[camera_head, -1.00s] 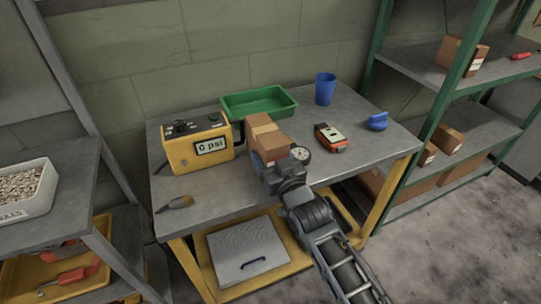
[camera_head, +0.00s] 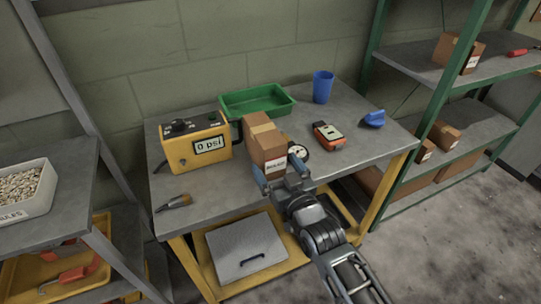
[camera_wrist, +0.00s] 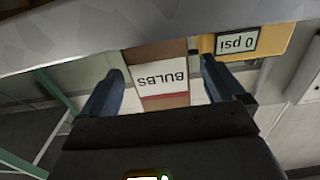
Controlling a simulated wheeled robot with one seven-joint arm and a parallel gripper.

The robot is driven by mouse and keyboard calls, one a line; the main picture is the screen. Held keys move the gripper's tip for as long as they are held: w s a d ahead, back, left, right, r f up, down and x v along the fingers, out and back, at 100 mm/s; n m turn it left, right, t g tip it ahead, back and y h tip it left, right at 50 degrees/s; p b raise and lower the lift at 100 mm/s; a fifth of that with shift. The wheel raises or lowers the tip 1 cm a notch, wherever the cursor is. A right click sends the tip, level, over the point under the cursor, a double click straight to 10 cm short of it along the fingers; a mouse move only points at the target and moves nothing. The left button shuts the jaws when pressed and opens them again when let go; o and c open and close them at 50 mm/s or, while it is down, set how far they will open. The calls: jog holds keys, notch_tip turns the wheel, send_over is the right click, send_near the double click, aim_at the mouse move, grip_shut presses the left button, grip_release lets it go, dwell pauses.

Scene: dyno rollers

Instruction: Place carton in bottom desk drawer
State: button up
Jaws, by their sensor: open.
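The carton (camera_head: 264,138), a brown box with a white BULBS label, stands upright on the grey desk (camera_head: 225,183) near its front middle. In the wrist view, upside down, the carton (camera_wrist: 157,102) shows its label between the two blue fingers. My gripper (camera_head: 277,174) is open at the carton's front, with its fingers toward the two sides. The wrist view shows gaps between the fingers of my gripper (camera_wrist: 160,85) and the carton. Below the desk is a grey panel with a dark handle (camera_head: 252,258) in a yellow frame. I see no opened drawer.
A yellow gauge box (camera_head: 190,155), green tray (camera_head: 258,102), blue cup (camera_head: 323,87), orange meter (camera_head: 328,135) and round gauge (camera_head: 298,151) surround the carton. A brush (camera_head: 174,203) lies at the front left. Shelves flank the desk; open floor lies at right.

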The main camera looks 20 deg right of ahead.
jog(key=s, duration=0.6)
jog(key=shift+s+b, duration=0.3)
jog(key=shift+b, duration=0.15)
jog(key=s+f+g, duration=0.1)
jog(key=s+f, duration=0.1)
jog(key=s, duration=1.9)
jog(key=s+r+g, duration=0.1)
jog(key=s+r, duration=0.4)
jog(key=s, duration=0.3)
jog(key=s+r+g, duration=0.1)
jog(key=s+r, duration=0.4)
jog(key=s, duration=0.4)
jog(key=shift+f, duration=0.1)
